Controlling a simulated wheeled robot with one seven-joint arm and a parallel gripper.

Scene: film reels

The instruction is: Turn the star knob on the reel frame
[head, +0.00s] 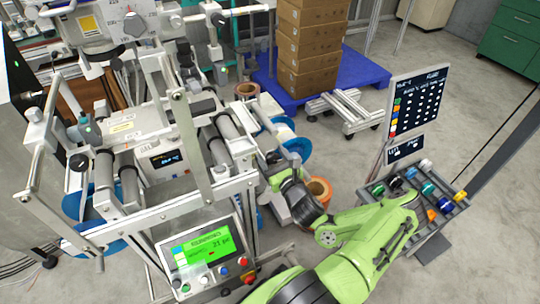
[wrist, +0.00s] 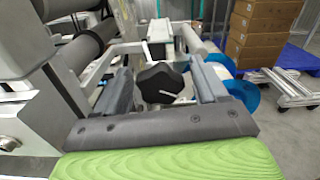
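The star knob (wrist: 160,84) is black and lobed, and shows in the middle of the wrist view. My gripper (wrist: 161,86) is open, with one grey finger to the left of the knob and one to the right. Gaps show between the knob and the fingers. I cannot tell how deep the knob sits between them. The reel frame (wrist: 88,55) has pale metal bars and dark rollers behind and left of the knob. In the head view my gripper (head: 279,170) is at the right side of the reel frame (head: 205,150), and the knob cannot be made out there.
A control panel with a green screen (head: 202,247) stands at the front of the machine. A rack of coloured spools (head: 415,190) and a sign (head: 418,102) stand right of my arm. Stacked boxes (head: 311,45) sit on a blue pallet (head: 362,72) behind. Floor at right is open.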

